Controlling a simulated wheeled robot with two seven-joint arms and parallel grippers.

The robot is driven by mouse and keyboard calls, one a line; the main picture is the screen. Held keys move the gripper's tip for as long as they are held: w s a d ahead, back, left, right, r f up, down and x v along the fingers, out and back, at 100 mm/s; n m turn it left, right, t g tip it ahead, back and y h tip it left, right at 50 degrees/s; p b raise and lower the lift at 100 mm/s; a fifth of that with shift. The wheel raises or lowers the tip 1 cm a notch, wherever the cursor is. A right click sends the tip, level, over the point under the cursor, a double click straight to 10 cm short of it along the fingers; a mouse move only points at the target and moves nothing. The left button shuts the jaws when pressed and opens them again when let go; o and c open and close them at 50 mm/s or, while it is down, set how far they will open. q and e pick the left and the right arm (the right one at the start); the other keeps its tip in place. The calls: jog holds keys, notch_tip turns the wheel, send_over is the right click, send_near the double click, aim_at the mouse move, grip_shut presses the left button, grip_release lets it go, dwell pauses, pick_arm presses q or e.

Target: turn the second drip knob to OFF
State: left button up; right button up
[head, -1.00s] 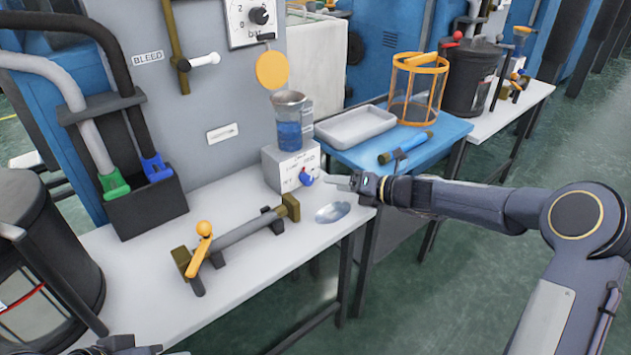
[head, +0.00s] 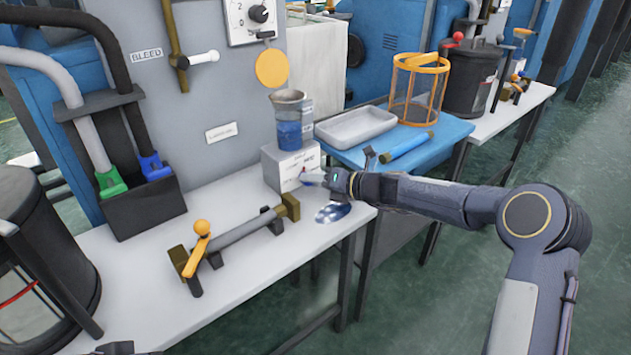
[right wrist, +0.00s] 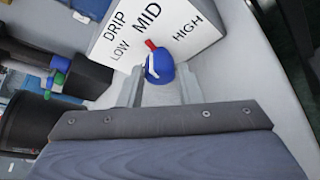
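The drip box (head: 290,167) is a white block on the white table, with a beaker of blue liquid (head: 289,122) on top. In the right wrist view its face (right wrist: 140,32) reads DRIP, LOW, MID and HIGH; no OFF mark shows. The blue drip knob (right wrist: 161,66) has a red pointer, turned toward MID. My right gripper (head: 314,179) is at the knob; its pale fingers (right wrist: 166,88) reach it in the wrist view. I cannot tell whether they grip it. Only a dark part of my left arm shows at the bottom edge of the head view.
A metal dish (head: 333,212) lies under my right gripper. A bar with an orange-knobbed lever (head: 201,229) lies on the table at left. A blue side table (head: 437,147) holds a white tray (head: 355,126) and an orange basket (head: 417,90). Hoses and a black bin stand at left.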

jog(key=c, duration=0.5)
jog(key=shift+r+n+p, duration=0.15)
jog(key=shift+n+p, duration=0.25)
jog(key=shift+p, duration=0.05)
jog(key=shift+n+h+p, duration=0.3)
jog(key=shift+n+h, duration=0.2)
jog(key=shift+s+a+n+t+h, duration=0.15)
jog(key=shift+n+t+h, duration=0.15)
jog(key=shift+n+h, duration=0.3)
jog(key=shift+n+h+b, duration=0.4)
jog(key=shift+n+h, duration=0.1)
jog(key=shift+n, duration=0.3)
jog(key=shift+t, duration=0.3)
